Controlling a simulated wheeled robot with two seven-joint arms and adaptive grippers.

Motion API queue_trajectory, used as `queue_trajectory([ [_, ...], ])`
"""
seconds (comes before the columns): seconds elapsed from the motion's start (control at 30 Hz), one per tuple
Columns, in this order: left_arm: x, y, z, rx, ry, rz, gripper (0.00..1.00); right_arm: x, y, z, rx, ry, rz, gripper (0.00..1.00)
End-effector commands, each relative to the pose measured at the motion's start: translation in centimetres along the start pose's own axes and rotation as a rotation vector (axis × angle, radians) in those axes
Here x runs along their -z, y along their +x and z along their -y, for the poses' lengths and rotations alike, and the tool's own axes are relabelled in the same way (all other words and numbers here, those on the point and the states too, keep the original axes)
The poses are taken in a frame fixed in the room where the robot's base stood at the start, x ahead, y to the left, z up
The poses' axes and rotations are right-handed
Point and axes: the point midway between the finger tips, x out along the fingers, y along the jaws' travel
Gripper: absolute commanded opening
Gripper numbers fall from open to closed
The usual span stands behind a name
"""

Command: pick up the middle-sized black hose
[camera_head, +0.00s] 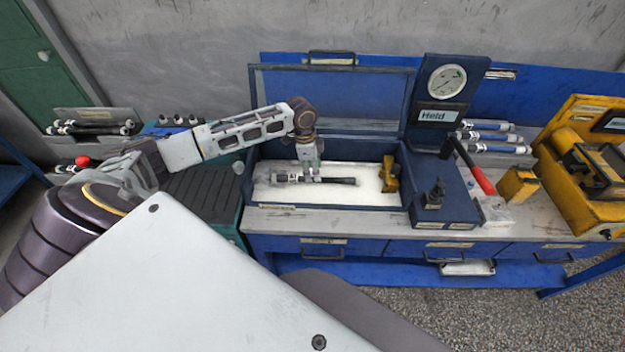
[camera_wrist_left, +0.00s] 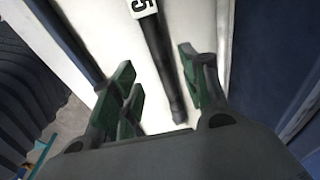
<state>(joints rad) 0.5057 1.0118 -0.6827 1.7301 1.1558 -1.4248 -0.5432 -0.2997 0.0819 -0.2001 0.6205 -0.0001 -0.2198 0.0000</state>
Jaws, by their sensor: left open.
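A black hose (camera_head: 338,181) lies in the white-lined open blue box, with lighter fittings towards its left end. In the left wrist view the black hose (camera_wrist_left: 160,55) runs between the fingers and carries a white label with a dark digit. My left gripper (camera_head: 309,162) points down over the hose. Its green-padded fingers (camera_wrist_left: 157,66) are apart on either side of the hose, with gaps to both. More dark hoses (camera_head: 92,128) lie in a tray at the left. I cannot tell the relative sizes of the hoses. My right gripper is out of view.
The blue box (camera_head: 372,207) has side walls around the hose and a raised lid behind. A yellow part (camera_head: 389,175) stands at its right end. A gauge panel (camera_head: 445,85), a red-handled hammer (camera_head: 477,172) and yellow equipment (camera_head: 585,170) are further right.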

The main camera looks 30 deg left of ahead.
Motion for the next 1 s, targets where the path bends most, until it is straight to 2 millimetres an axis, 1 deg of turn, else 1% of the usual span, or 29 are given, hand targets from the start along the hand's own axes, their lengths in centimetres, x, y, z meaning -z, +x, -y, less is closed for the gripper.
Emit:
queue_trajectory([
  [0.3,0.3,3.4,0.2,-0.001,0.000,0.000,0.45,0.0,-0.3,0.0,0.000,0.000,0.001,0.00],
  [0.4,0.2,4.2,0.2,-0.001,0.001,0.000,0.45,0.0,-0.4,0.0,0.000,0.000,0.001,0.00],
  [0.53,0.2,4.6,0.2,0.000,0.001,0.001,0.45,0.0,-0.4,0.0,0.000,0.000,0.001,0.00],
  [0.93,0.2,4.5,0.2,0.000,0.001,0.001,0.45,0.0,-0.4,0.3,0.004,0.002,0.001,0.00],
  [0.97,0.2,4.5,0.2,0.000,0.001,0.001,0.44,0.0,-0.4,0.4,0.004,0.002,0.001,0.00],
  [1.0,0.2,4.5,0.2,0.000,0.001,0.001,0.39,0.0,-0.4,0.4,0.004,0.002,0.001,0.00],
])
